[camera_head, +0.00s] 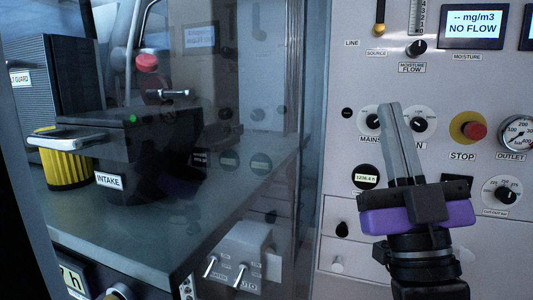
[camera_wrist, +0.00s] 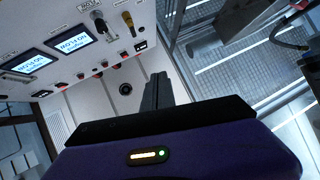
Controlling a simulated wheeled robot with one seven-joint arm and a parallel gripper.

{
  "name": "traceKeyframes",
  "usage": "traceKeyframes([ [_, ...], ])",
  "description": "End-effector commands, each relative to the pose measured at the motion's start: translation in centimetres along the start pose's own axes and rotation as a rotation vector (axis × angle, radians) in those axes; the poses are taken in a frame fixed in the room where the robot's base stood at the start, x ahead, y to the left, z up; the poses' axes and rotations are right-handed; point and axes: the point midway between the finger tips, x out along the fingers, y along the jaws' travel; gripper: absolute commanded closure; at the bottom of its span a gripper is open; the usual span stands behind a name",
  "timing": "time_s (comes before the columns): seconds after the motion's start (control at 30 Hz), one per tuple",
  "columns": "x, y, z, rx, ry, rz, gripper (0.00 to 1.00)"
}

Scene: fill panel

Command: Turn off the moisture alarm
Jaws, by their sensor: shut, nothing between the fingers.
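My gripper (camera_head: 389,106), with a purple body and long grey fingers, is shut and empty. It points up in front of the panel (camera_head: 345,90), and its fingers cover part of the MAINS area. The moisture display (camera_head: 472,26), upper right, reads "-- mg/m3 NO FLOW". I cannot make out any control labelled as the moisture alarm. In the wrist view the gripper's fingers (camera_wrist: 158,78) show dark and together, apart from the two lit displays (camera_wrist: 70,41) at upper left.
A red STOP button (camera_head: 474,131) on a yellow base, the OUTLET gauge (camera_head: 517,132) and a lower-right knob (camera_head: 503,194) are near my gripper. A yellow-handled SOURCE lever (camera_head: 380,27) is above. A transparent pane at left fronts the black INTAKE unit (camera_head: 140,140).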

Motion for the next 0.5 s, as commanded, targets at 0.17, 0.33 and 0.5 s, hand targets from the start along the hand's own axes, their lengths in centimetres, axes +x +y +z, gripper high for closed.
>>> traceKeyframes([
  [0.17, -7.8, -0.5, 3.8, 0.041, -0.133, -0.012, 1.00],
  [0.33, -15.0, -0.8, 6.0, 0.076, -0.256, -0.017, 1.00],
  [0.5, -22.2, -0.8, 7.2, 0.106, -0.387, -0.020, 1.00],
])
